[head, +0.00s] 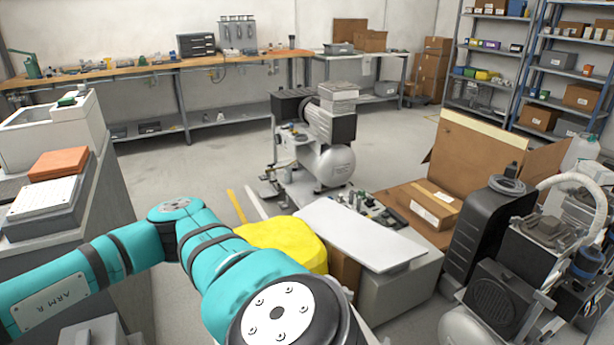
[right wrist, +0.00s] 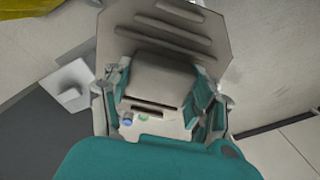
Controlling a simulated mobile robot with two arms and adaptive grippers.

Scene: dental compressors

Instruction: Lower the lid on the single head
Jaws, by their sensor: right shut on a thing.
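A pale grey plate with angled corners and several raised ribs, which looks like the lid (right wrist: 172,28), fills the top middle of the right wrist view. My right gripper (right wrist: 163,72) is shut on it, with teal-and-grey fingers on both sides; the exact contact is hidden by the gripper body. In the head view my teal arm marked ARM R crosses the foreground, and its wrist hides the gripper and the lid. I cannot tell which machine is the single head: one compressor (head: 335,165) stands mid-floor and another machine (head: 500,290) is at the right front. My left gripper is not in view.
A yellow cloth-like heap (head: 285,243) lies just beyond my wrist, beside a white panel (head: 355,235) on a grey box (head: 400,290). An open cardboard box (head: 490,150) stands behind. A grey cabinet (head: 105,210) is at left. Clear floor (head: 200,175) lies before the workbench.

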